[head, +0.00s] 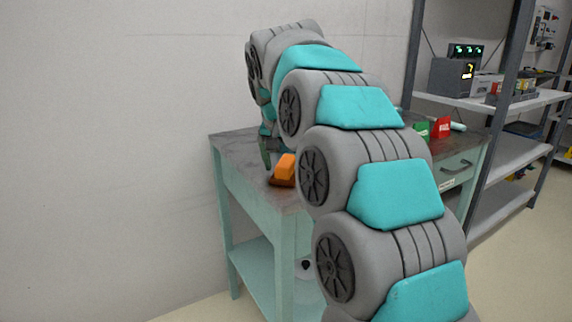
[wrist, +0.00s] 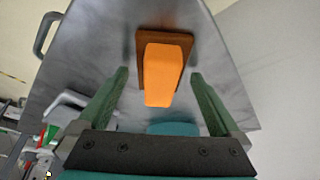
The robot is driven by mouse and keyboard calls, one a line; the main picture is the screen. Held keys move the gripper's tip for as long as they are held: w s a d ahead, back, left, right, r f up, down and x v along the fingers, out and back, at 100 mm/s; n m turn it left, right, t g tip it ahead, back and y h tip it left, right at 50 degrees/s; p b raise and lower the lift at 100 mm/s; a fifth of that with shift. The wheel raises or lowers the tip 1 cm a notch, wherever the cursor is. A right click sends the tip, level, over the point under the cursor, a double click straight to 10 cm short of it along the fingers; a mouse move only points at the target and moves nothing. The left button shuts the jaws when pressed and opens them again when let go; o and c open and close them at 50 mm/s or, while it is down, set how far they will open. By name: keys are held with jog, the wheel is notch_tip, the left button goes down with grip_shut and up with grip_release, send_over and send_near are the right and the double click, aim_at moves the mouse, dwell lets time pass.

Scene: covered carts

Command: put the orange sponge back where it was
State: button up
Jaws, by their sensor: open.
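The orange sponge (head: 285,166) is at the near left part of the cart top, on or over a flat brown piece (head: 281,183). In the wrist view the orange sponge (wrist: 166,72) overlaps the brown piece (wrist: 147,40), which shows around its far end. I cannot tell how the two touch. My gripper (wrist: 160,75) is open, with a green finger on each side of the sponge and a visible gap to both. In the head view a finger of my gripper (head: 266,152) shows just left of the sponge; my arm hides the rest.
The grey-topped teal cart (head: 236,147) stands by a pale wall. Green (head: 421,132) and red (head: 441,128) items lie at its far right. A metal shelf (head: 500,152) with devices stands behind on the right. My arm covers the middle of the cart top.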

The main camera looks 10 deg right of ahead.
jog(key=v, duration=1.2)
jog(key=shift+p, duration=0.3)
jog(key=shift+f, duration=0.1)
jog(key=s+d+f+n+g+y, duration=0.1)
jog(key=s+f+n+g, duration=0.1)
jog(key=s+f, duration=1.3)
jog(key=s+d+f+n+g+y, duration=0.1)
jog(key=s+f+n+g, duration=0.2)
jog(key=s+f, duration=1.3)
jog(key=s, duration=0.8)
jog(key=shift+s+f+g, duration=0.15)
jog(key=shift+f+g, duration=0.05)
jog(key=shift+g, duration=0.2)
